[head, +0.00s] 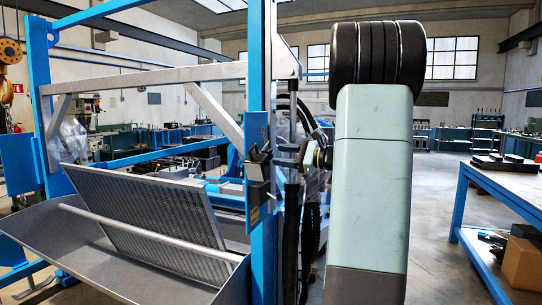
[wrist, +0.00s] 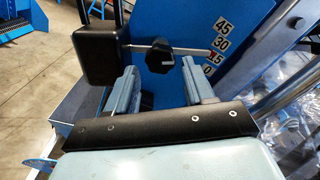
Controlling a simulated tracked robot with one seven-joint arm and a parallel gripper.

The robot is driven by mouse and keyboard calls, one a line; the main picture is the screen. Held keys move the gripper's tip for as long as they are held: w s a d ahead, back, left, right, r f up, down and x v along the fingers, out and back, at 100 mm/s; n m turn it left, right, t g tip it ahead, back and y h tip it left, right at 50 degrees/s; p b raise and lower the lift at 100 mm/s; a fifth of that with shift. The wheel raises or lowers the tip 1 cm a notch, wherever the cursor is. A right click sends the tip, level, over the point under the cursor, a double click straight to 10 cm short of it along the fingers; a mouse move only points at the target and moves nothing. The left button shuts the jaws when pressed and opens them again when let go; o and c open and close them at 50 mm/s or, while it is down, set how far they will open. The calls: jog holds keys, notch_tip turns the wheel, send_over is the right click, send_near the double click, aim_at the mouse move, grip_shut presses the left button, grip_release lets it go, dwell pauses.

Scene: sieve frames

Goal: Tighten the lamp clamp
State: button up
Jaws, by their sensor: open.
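In the wrist view, a black lobed knob (wrist: 160,57) sits on a thin metal rod (wrist: 196,51) beside a black block (wrist: 101,50); these look like the lamp clamp. My gripper (wrist: 158,70) is open, with one finger on each side of the knob, just short of it or level with its near edge. No finger visibly touches the knob. The lamp itself cannot be made out. In the head view, my pale green arm stands in front and the gripper cannot be clearly made out; a dark fitting (head: 259,163) shows on the blue post (head: 264,225).
Behind the knob is a blue plate (wrist: 262,22) with numbers, 45 and 30 among them. A perforated screen (head: 165,215) lies tilted in a grey trough (head: 65,250) at left. A blue workbench (head: 500,180) stands at right. Floor between is clear.

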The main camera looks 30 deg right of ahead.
aim_at(272, 154)
jog(key=shift+x, duration=2.35)
jog(key=shift+c, duration=0.3)
